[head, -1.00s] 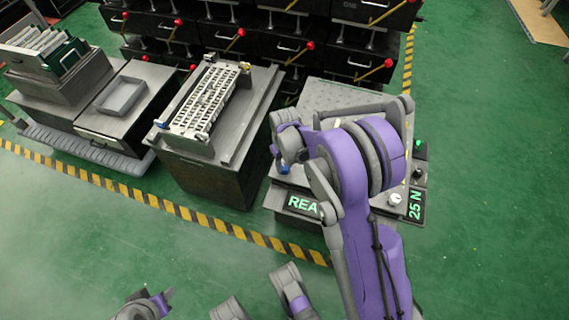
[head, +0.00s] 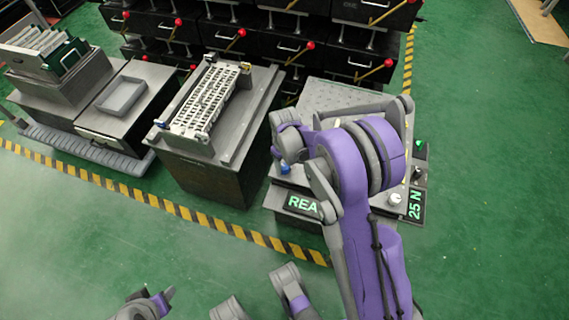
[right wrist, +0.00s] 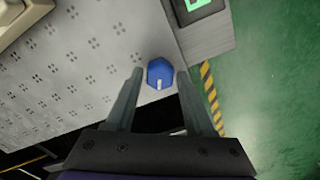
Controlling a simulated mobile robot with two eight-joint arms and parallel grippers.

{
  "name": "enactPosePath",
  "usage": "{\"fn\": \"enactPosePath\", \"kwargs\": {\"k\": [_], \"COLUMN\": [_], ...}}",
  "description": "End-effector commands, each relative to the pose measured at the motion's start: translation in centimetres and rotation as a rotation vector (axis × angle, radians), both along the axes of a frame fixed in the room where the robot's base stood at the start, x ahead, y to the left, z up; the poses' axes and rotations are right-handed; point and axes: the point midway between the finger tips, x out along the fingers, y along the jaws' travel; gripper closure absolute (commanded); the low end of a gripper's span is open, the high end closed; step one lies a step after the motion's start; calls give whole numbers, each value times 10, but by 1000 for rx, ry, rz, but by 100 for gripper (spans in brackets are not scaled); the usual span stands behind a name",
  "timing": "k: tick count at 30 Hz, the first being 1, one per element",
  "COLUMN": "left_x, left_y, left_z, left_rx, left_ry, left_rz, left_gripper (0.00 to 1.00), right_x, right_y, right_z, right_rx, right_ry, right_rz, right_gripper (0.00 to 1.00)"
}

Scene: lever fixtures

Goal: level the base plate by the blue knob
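The blue knob (right wrist: 160,73) is a hexagonal cap with a pale mark, near the edge of the grey base plate (right wrist: 75,75) in the right wrist view. My right gripper (right wrist: 160,76) is open, with one finger on each side of the knob and a small gap at each side. In the head view my purple right arm covers much of the base plate (head: 340,94), and a blue knob (head: 285,168) shows at its left front side. The fingertips are hidden there.
A lit "REA…" display (head: 302,205) is partly covered by my arm, and a "25 N" display (head: 415,206) is at the right. A stand with a slotted grey fixture (head: 207,100) is to the left. Lever racks (head: 340,40) stand behind. The green floor at right is free.

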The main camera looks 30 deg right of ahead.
Motion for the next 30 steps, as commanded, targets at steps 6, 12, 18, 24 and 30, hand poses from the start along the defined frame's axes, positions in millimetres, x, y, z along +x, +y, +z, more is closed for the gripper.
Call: {"fn": "enactPosePath", "kwargs": {"k": [6,12,18,24,30], "left_x": [0,0,-2,-3,-4], "left_y": [0,0,0,0,0], "left_z": [0,1,12,25,33], "left_rx": [0,0,0,0,0], "left_ry": [0,0,-3,-8,-10], "left_rz": [0,0,0,0,0], "left_gripper": [50,50,50,50,50], "right_x": [0,0,-1,0,0], "right_y": [0,0,0,0,0], "right_z": [0,3,32,74,101], "right_rx": [0,0,0,0,0], "right_ry": [0,0,-1,-1,-1], "right_rz": [0,-1,-1,-1,-1], "right_gripper": [29,29,29,29,29]}}
